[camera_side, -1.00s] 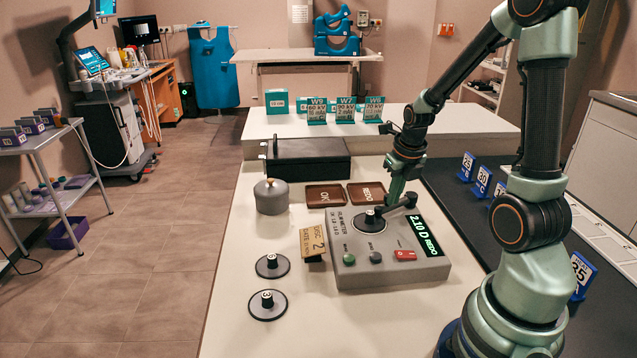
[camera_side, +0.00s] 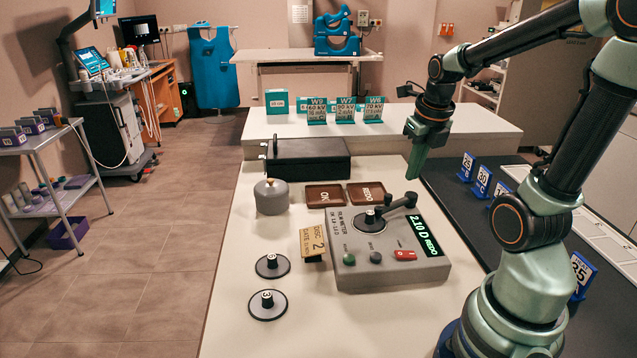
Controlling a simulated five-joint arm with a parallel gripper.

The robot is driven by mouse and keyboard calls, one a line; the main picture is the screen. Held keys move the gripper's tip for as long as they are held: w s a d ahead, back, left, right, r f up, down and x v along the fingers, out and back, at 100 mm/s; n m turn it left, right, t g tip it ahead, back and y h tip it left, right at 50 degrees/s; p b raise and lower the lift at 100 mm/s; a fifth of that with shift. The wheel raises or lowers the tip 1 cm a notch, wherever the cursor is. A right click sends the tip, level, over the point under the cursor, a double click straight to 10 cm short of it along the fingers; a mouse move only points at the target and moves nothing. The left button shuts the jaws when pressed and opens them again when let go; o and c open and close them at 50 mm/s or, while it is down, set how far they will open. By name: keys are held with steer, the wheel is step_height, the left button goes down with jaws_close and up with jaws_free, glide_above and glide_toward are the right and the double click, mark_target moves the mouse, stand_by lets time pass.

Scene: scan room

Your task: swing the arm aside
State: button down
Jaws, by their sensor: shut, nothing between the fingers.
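My gripper (camera_side: 414,170) is shut and empty. It points down in the air above the right part of the pale bench, behind and above the grey film meter (camera_side: 390,265). The meter's display (camera_side: 428,236) reads "2.10 D REDO". A dark disc (camera_side: 371,220) with a small numbered knob sits on the meter under its black lever arm (camera_side: 397,203). My gripper is apart from the disc and the lever. My arm reaches in from the right edge of the picture.
Two knobbed discs, one (camera_side: 272,266) behind the other (camera_side: 267,304), lie left of the meter near a "DISC 2" card (camera_side: 312,243). A grey lidded pot (camera_side: 271,197), OK tray (camera_side: 325,197), REDO tray (camera_side: 368,195) and black box (camera_side: 306,160) stand behind. Blue numbered stands (camera_side: 483,179) line the dark right-hand surface.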

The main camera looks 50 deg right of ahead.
steer(key=shift+s, duration=0.1)
steer(key=shift+s, duration=0.55)
steer(key=x, duration=1)
steer(key=shift+a, duration=0.15)
steer(key=w, duration=0.1)
steer(key=w+d, duration=0.1)
steer(key=w, duration=0.1)
steer(key=shift+d+f, duration=0.1)
steer(key=shift+d, duration=0.1)
steer(key=shift+w+d, duration=0.25)
steer(key=shift+w, duration=0.2)
